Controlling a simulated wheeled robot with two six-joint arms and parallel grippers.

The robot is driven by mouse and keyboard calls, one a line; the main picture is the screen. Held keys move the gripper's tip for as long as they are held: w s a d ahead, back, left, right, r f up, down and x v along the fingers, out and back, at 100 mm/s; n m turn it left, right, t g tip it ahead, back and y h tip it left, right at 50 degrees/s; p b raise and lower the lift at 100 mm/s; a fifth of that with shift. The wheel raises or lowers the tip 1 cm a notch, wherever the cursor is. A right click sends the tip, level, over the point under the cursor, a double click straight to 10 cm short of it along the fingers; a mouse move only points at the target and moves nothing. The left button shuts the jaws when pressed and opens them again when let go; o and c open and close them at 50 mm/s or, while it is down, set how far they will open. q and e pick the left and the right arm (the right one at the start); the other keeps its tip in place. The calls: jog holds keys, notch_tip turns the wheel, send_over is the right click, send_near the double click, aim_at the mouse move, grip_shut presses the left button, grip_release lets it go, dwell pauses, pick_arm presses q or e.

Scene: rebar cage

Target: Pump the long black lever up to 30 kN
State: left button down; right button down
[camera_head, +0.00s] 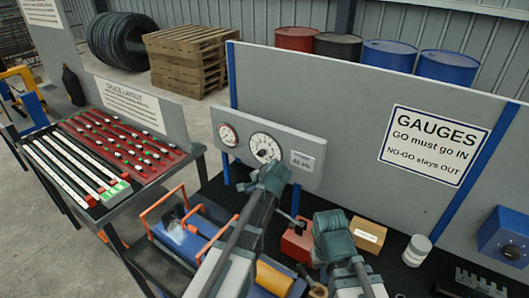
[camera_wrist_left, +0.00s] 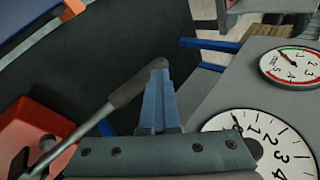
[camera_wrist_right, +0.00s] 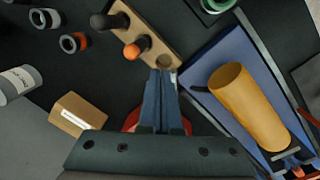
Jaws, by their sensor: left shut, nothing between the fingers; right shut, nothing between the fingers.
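The long black lever (camera_wrist_left: 128,86) is a grey rod with a thick dark grip, rising from a red-orange block (camera_wrist_left: 30,130) in the left wrist view. My left gripper (camera_wrist_left: 160,68) is shut and empty, its fingertips beside the grip's end; I cannot tell whether they touch. In the head view the left gripper (camera_head: 268,180) is in front of the gauge panel and hides part of it. The big white dial (camera_head: 265,147) has its needle near the low end in the left wrist view. My right gripper (camera_wrist_right: 160,75) is shut and empty over the table.
A smaller dial (camera_head: 228,135) sits left of the big one. Under my right gripper are a wooden block with knobs (camera_wrist_right: 140,35) and an orange cylinder (camera_wrist_right: 247,108) on a blue plate (camera_wrist_right: 215,65). A white can (camera_head: 417,250) and a small box (camera_head: 367,235) stand to the right.

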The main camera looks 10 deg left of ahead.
pick_arm(q)
jog(key=shift+f, duration=0.45)
jog(key=shift+b, duration=0.3)
jog(key=shift+a+f+b, duration=0.15)
jog(key=shift+f+b, duration=0.5)
jog(key=shift+f, duration=0.15)
